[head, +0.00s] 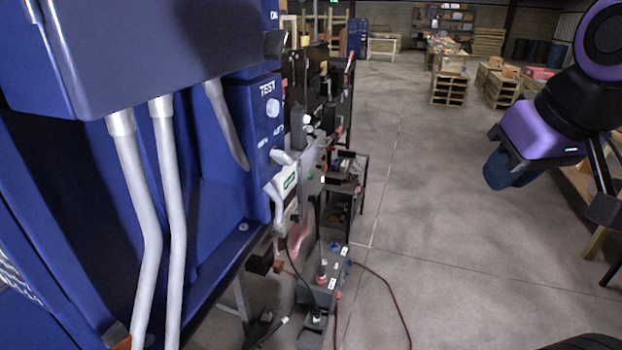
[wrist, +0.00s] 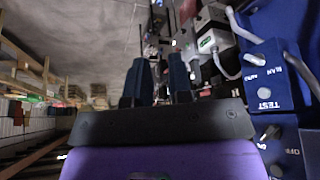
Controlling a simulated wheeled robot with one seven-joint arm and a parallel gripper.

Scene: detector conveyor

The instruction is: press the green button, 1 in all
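I cannot make out a green button in either view. A blue control box marked TEST (head: 262,120) is left of centre in the head view, with a pale round button (head: 272,108) on its face. The box also shows at the right of the wrist view (wrist: 268,75). My gripper (head: 508,172) hangs at the right of the head view, well apart from the box, over open floor. In the wrist view its two dark fingers (wrist: 158,80) stand apart with nothing between them, so it is open and empty.
A large blue cabinet (head: 140,55) with grey pipes fills the left. A white unit with a green label (head: 288,182) and dark machinery stand beside it. A red cable (head: 385,285) lies on the floor. Wooden pallets (head: 449,88) stand far back. The middle floor is clear.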

